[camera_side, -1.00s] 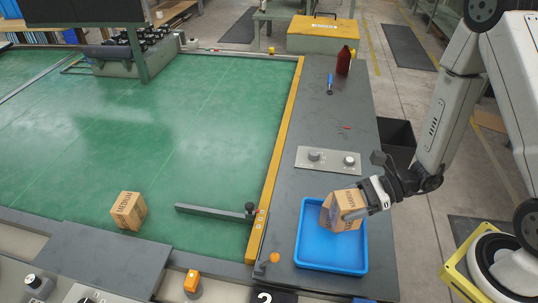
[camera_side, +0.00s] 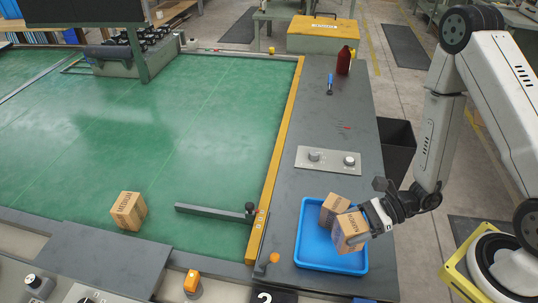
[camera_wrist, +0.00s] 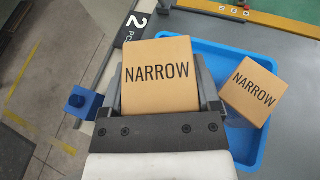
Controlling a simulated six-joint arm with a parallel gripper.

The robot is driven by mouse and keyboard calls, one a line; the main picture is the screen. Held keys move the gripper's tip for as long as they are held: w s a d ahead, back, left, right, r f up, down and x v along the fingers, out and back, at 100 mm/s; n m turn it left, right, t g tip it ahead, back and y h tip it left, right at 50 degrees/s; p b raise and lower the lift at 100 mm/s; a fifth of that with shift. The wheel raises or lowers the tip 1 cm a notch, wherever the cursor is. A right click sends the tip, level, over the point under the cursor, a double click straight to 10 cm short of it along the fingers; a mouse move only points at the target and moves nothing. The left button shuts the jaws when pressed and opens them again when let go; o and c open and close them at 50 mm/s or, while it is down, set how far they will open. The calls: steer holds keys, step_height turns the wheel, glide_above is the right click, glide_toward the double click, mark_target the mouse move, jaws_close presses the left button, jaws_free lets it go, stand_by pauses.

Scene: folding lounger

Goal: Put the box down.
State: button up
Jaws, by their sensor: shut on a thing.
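My gripper (camera_side: 368,219) is shut on a brown cardboard box (camera_side: 350,232). The held box is at the front right part of the blue tray (camera_side: 312,256). In the wrist view the same box (camera_wrist: 158,75), marked NARROW, sits between the two fingers (camera_wrist: 160,100). I cannot tell whether its underside touches the tray floor. A second box (camera_side: 332,208), also marked NARROW in the wrist view (camera_wrist: 253,92), stands in the tray just behind the held one. In the side view the held box partly hides it.
A third box (camera_side: 128,211) sits on the green belt (camera_side: 180,120) at the left. A yellow rail (camera_side: 277,165) separates the belt from the grey table. A knob panel (camera_side: 328,160), a red bottle (camera_side: 344,61) and a blue-handled tool (camera_side: 330,82) are on the table behind the tray.

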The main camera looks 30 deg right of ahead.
mark_target(335, 244)
steer(key=shift+f, duration=0.45)
steer(key=shift+f, duration=2)
steer(key=shift+f, duration=0.1)
steer(key=o, duration=1.2)
steer(key=shift+s+d+r, duration=0.15)
steer(key=shift+d+r, duration=0.15)
steer(key=shift+d, duration=0.25)
steer(key=shift+v, duration=5.4)
